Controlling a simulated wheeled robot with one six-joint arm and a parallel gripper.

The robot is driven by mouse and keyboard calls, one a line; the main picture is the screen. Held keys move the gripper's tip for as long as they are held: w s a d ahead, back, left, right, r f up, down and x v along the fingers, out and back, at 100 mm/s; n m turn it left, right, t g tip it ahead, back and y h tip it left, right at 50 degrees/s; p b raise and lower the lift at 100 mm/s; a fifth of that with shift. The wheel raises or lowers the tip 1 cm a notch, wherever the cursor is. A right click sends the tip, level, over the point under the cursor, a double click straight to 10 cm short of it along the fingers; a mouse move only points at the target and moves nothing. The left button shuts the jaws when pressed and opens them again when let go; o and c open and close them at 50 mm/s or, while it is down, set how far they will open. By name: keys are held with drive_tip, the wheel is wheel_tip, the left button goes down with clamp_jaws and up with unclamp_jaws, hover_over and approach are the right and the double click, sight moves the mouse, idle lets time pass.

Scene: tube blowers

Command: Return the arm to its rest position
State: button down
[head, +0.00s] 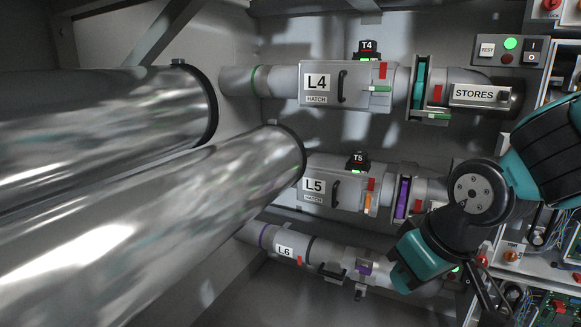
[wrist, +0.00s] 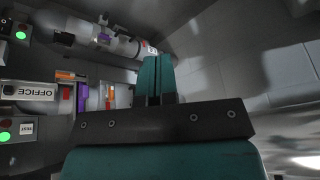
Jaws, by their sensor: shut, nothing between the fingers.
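My gripper (wrist: 158,62) shows in the wrist view as two teal fingers pressed together, with nothing between them. They stand out from a dark crossbar near the middle of the picture. In the head view my arm bends down on the right, in front of the lower pipes. It covers the right end of the L5 line. Where the fingertips lie in the head view is hard to tell.
Pipe lines L4 (head: 316,83), L5 (head: 314,186) and L6 (head: 286,252) run along the back wall. Two large shiny tubes (head: 90,240) fill the left. A STORES plate (head: 474,94) and a test panel (head: 508,47) are upper right. The wrist view shows an OFFICE plate (wrist: 38,91).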

drive_tip(key=s+a+r+n+g+y, duration=0.1)
drive_tip(key=s+r+g, duration=0.1)
drive_tip(key=s, duration=0.4)
drive_tip(key=s+a+r+n+g, duration=0.1)
drive_tip(key=s+g, duration=0.1)
drive_tip(key=s, duration=0.4)
wheel_tip(320, 180, up, 30)
drive_tip(key=s+p, duration=0.1)
drive_tip(key=p, duration=2.9)
drive_tip(key=shift+d+r, duration=0.15)
drive_tip(key=shift+r, duration=0.1)
